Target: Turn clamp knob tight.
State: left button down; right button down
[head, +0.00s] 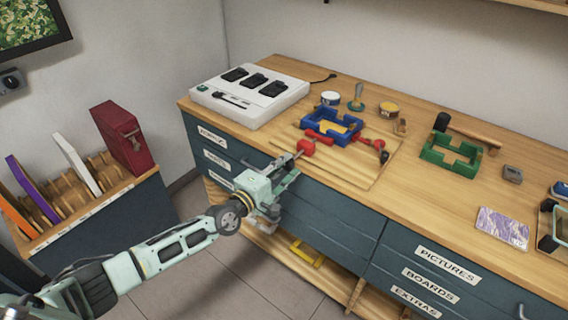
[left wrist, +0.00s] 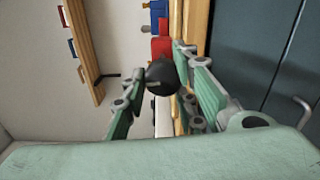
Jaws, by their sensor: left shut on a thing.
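A red clamp (head: 307,147) lies on the workbench around a blue frame (head: 318,118). Its red parts show at the frame's front and right side. My left gripper (head: 291,164) reaches in over the bench's front edge, just before the clamp's near-left end. In the left wrist view my left gripper (left wrist: 161,85) is shut on a round black knob (left wrist: 162,77), which sits between its fingers. The red clamp (left wrist: 161,47) shows just beyond the knob. In the head view the gripper mostly hides this knob. A second dark knob (head: 384,157) shows at the clamp's right end. My right gripper is out of view.
A white box with black pads (head: 250,95) stands at the left of the bench. Drawers (head: 330,205) are below the bench edge.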

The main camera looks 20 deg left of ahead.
pick_arm(q)
jog(key=shift+w+a+r+m, duration=0.1)
jog(key=shift+w+r+m, duration=0.1)
jog(key=shift+r+m, duration=0.4)
jog(key=c, duration=1.6)
grip_release()
jog(key=shift+o, duration=0.2)
jog(key=shift+s+f, duration=0.1)
jog(key=shift+s, duration=0.05)
jog(key=shift+f, duration=0.2)
jog(key=v, duration=1.2)
